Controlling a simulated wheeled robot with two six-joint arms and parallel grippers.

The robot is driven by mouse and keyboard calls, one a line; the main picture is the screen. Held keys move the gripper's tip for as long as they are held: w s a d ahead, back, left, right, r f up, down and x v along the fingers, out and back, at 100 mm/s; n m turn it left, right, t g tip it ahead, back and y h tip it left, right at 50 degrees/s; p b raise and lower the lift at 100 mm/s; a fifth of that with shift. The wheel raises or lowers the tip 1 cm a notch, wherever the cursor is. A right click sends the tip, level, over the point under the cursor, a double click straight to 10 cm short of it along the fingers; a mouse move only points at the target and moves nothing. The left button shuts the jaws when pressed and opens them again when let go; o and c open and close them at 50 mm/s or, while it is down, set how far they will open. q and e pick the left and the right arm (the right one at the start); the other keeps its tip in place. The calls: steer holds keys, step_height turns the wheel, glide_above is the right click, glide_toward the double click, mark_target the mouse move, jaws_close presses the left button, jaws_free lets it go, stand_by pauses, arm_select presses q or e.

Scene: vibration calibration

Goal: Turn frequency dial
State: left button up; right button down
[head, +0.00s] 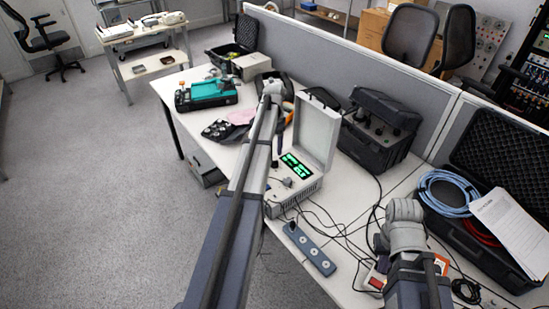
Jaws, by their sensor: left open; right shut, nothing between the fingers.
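The light grey calibration unit (303,187) stands on the desk with its lid (318,127) raised and green digits lit on its display (295,166). A small knob (287,182), perhaps the frequency dial, shows on its panel below the display. My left arm reaches over the desk, and my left gripper (275,162) points down by the panel's left side, open. Its fingertips are small and partly hidden by my own arm, so I cannot tell whether they touch anything. My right gripper (381,244) is shut and empty over the desk, right of the unit.
An open case with a blue cable (447,193) and papers (512,229) is at far right. A grey partition (330,64) runs behind the desk.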

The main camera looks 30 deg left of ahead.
mark_target(274, 163)
arm_select(q)
steer(key=shift+f, duration=0.2)
step_height(274, 163, down, 8)
steer(key=b, duration=0.8)
steer(key=shift+d+r, duration=0.1)
steer(key=shift+r, duration=0.1)
steer(key=shift+r, duration=0.1)
jaws_close()
